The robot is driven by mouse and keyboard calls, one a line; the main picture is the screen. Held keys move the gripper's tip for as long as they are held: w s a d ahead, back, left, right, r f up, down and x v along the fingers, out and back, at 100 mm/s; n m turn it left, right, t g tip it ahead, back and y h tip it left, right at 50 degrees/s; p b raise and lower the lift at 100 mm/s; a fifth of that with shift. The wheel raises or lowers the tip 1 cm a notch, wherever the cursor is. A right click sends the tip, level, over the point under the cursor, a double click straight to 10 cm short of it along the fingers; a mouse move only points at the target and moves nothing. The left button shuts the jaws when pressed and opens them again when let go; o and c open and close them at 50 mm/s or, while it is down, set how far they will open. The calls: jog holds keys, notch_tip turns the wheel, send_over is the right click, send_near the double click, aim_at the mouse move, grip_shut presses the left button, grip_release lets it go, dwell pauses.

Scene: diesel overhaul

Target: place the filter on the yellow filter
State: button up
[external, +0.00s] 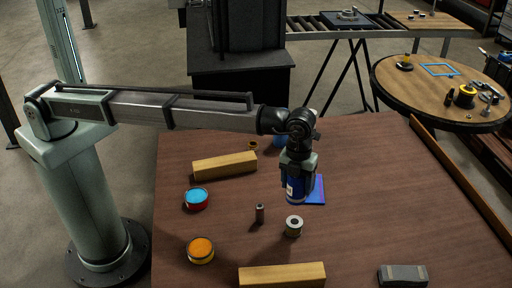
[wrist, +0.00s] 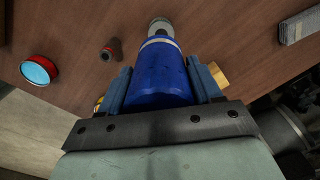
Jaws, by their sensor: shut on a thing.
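My gripper (external: 298,182) is shut on a blue filter (external: 296,193), a cylinder with a pale band near its lower end. It hangs roughly upright above the table. In the wrist view the filter (wrist: 158,75) sits between both fingers. A yellow can with an orange top (external: 200,250) stands at the front left. I cannot tell for sure which of these is the yellow filter.
A red can with a blue top (external: 196,198), a small dark cylinder (external: 259,214), wooden blocks (external: 224,165) (external: 282,275) and a grey block (external: 402,275) lie around. A flat blue item (external: 315,190) is behind the filter. The table's right side (external: 400,190) is clear.

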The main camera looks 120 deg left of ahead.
jog(key=shift+w+r, duration=0.1)
jog(key=shift+w, duration=0.4)
jog(key=shift+s+f, duration=0.2)
jog(key=shift+f, duration=0.25)
send_over(295, 221)
jog(key=shift+f, duration=4.6)
jog(key=shift+f, duration=0.1)
jog(key=o, duration=1.3)
notch_tip(295, 221, up, 12)
jog(key=shift+r, duration=0.1)
